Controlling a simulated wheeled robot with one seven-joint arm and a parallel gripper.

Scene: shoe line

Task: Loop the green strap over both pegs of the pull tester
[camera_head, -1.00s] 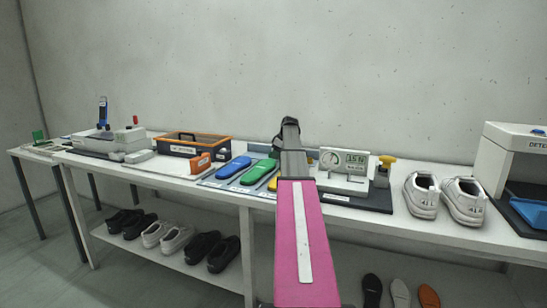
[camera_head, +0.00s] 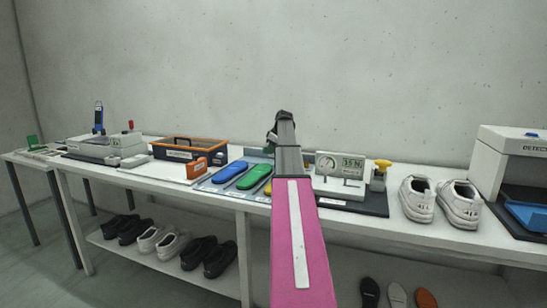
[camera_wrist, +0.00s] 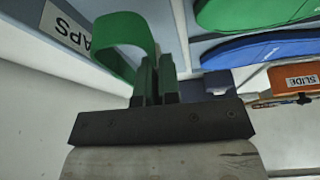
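The green strap (camera_wrist: 125,30) shows in the wrist view as a curved loop. Its ends run down between the fingers of my gripper (camera_wrist: 155,78), which look closed on it. The loop sticks out beyond the fingertips, up and to the left.
Blue (camera_head: 229,172) and green insoles (camera_head: 254,177) lie on a tray left of my arm. An orange block (camera_head: 195,169) and an orange-rimmed box (camera_head: 187,140) are farther left. A yellow knob (camera_head: 383,163) and white shoes (camera_head: 457,200) stand right of the tester.

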